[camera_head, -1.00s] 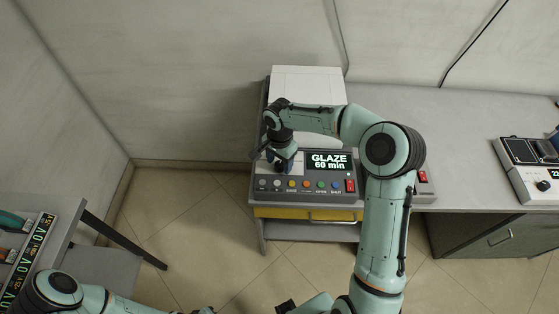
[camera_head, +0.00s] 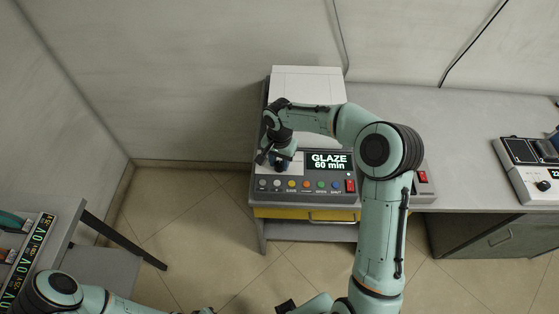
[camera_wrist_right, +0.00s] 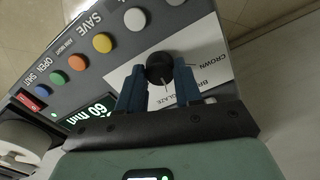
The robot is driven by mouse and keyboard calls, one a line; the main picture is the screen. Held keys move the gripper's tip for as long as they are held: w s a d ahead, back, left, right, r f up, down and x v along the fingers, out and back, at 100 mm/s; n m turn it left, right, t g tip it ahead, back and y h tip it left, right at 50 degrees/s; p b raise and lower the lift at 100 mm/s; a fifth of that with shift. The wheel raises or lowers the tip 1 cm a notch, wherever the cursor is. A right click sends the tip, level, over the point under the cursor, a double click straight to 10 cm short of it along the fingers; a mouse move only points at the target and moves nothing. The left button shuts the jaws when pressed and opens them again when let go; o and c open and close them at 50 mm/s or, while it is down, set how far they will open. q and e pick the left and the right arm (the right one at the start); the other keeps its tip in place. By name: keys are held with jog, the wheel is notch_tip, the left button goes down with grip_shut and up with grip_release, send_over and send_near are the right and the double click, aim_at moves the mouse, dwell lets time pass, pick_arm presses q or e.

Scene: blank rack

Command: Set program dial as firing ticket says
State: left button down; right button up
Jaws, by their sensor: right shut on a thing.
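The control panel (camera_head: 305,197) on the bench has a lit display (camera_head: 329,161) reading "GLAZE 60 min". My right gripper (camera_head: 281,164) is over the panel's left part. In the right wrist view its blue fingers (camera_wrist_right: 160,78) are shut on the round black program dial (camera_wrist_right: 159,66), one on each side. A light pointer line shows on the dial's lower side. I cannot make out a firing ticket.
A row of coloured buttons (camera_wrist_right: 103,43) runs beside the dial, with a red rocker switch (camera_head: 350,186) at the panel's right. Another device (camera_head: 530,170) stands at the far right. A side table (camera_head: 62,225) with lit readouts is at left.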

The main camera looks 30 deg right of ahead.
aim_at(280, 164)
jog(key=n, duration=0.6)
jog(key=shift+n, duration=0.3)
pick_arm(q)
jog(key=shift+w+r+p, duration=0.6)
jog(key=shift+w+r, duration=0.1)
jog(key=shift+r, duration=0.15)
pick_arm(e)
jog(key=n, duration=0.6)
jog(key=shift+n, duration=0.3)
jog(key=o, duration=1)
jog(key=shift+o, duration=0.2)
jog(key=shift+r, duration=0.1)
pick_arm(q)
jog(key=shift+w+r+p, duration=0.5)
jog(key=shift+w+r, duration=0.2)
pick_arm(e)
notch_tip(280, 164, up, 13)
